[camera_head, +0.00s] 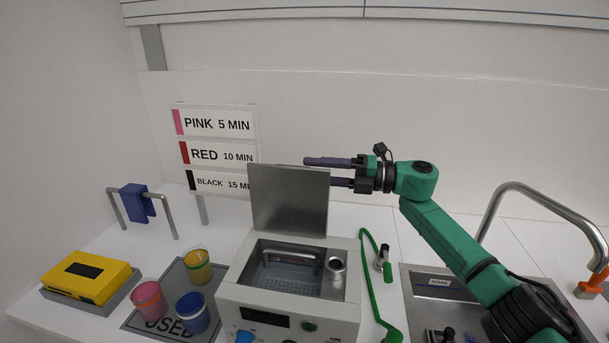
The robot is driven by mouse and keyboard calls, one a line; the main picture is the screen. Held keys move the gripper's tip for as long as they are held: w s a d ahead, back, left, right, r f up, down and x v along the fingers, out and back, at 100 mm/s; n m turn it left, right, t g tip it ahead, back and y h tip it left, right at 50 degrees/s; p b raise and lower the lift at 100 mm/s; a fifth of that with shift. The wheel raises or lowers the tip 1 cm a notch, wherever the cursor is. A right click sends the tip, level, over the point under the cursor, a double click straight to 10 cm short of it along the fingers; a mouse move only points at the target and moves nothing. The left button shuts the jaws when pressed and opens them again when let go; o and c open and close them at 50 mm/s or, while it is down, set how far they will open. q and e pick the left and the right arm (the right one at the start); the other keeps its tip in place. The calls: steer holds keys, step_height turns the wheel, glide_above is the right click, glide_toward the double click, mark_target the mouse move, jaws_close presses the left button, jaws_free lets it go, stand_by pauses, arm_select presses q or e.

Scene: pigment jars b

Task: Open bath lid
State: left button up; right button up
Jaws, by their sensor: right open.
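The bath (285,310) is a white box with an open top at the front centre. Its grey metal lid (289,202) stands upright at the back of the opening. Inside the basin a metal bar handle (291,256) and a perforated floor show. My right gripper (328,172) comes in from the right at the lid's top right corner, with its fingers open and pointing left. The upper finger shows just above the lid's top edge. The lower finger's tip is hidden behind the lid; I cannot tell whether it touches. My left gripper is not in view.
A metal cup (335,274) sits at the bath's right side. Pink (148,299), yellow (197,266) and blue (192,312) jars stand on a dark mat at left, near a yellow box (86,277). A green hose (371,285) and a sink (427,302) lie to the right.

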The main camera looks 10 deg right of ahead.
steer(key=b+v, duration=0.3)
steer(key=v, duration=0.8)
steer(key=shift+d+b, duration=0.3)
